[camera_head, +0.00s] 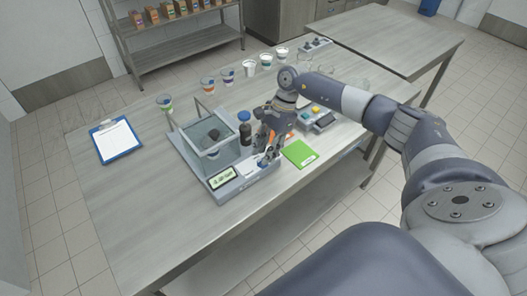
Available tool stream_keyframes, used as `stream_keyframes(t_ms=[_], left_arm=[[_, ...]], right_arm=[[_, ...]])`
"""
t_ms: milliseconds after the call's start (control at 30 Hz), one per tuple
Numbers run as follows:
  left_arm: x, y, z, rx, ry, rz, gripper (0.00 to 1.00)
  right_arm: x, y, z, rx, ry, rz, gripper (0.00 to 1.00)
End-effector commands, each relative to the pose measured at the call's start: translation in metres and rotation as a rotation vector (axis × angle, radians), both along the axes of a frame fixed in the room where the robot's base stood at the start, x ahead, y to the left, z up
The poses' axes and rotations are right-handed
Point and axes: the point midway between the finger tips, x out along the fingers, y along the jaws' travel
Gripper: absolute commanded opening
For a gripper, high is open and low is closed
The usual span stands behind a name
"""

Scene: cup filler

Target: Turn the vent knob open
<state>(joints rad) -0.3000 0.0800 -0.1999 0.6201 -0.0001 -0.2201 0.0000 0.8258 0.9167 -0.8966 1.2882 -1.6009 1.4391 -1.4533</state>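The cup filler (240,183) stands on the metal table, with a clear-walled box (207,157) and a small lit display (222,178) at its front left. A dark bottle (245,131) stands upright at its right side. My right gripper (267,158) points down at the right end of the filler, close beside the bottle. Its fingers overlap small parts there, and the vent knob cannot be made out clearly behind them. I cannot tell whether the fingers touch or grip anything. My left gripper is not in view.
A green booklet (299,153) lies right of my gripper. A device with coloured buttons (317,112) stands behind it. Several cups, including one white cup (249,68), line the back edge. A clipboard (117,140) lies at left. The table's front left is clear.

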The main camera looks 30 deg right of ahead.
Motion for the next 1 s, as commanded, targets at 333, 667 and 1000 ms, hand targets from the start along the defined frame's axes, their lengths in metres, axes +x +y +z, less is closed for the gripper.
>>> stream_keyframes(t_ms=[333, 667, 1000], left_arm=[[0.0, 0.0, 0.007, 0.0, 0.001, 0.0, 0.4], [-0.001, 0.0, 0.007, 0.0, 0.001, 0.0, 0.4], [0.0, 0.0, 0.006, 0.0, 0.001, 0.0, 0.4]], right_arm=[[0.0, 0.008, -0.02, 0.0, -0.001, -0.001, 0.3], [0.0, 0.008, -0.019, 0.001, 0.0, -0.001, 0.0], [0.0, 0.008, -0.02, 0.001, -0.001, -0.015, 0.0]])
